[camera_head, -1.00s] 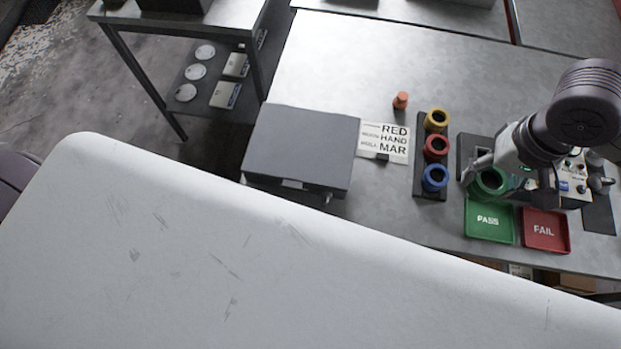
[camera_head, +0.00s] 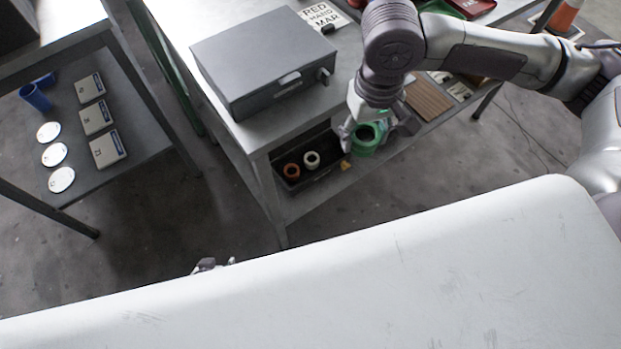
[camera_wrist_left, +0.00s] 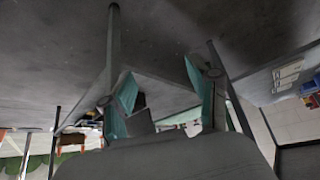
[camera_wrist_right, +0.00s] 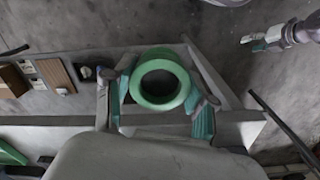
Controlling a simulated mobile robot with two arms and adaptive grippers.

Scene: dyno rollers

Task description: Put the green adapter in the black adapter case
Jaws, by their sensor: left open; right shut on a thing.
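My right gripper (camera_head: 374,130) is shut on the green adapter (camera_head: 362,150), a thick green ring held between its two fingers. In the right wrist view the adapter (camera_wrist_right: 160,55) sits between the teal finger pads, its hole facing the camera. A dark tray, seemingly the black adapter case (camera_head: 330,150), lies on the lower shelf, left of the held adapter in the head view.
A grey box (camera_head: 262,60) stands on the tabletop above the shelf. A table leg (camera_head: 268,200) stands at the tray's left. Another shelf (camera_head: 130,150) at the left bears white discs and labelled boxes. Open floor lies between the tables.

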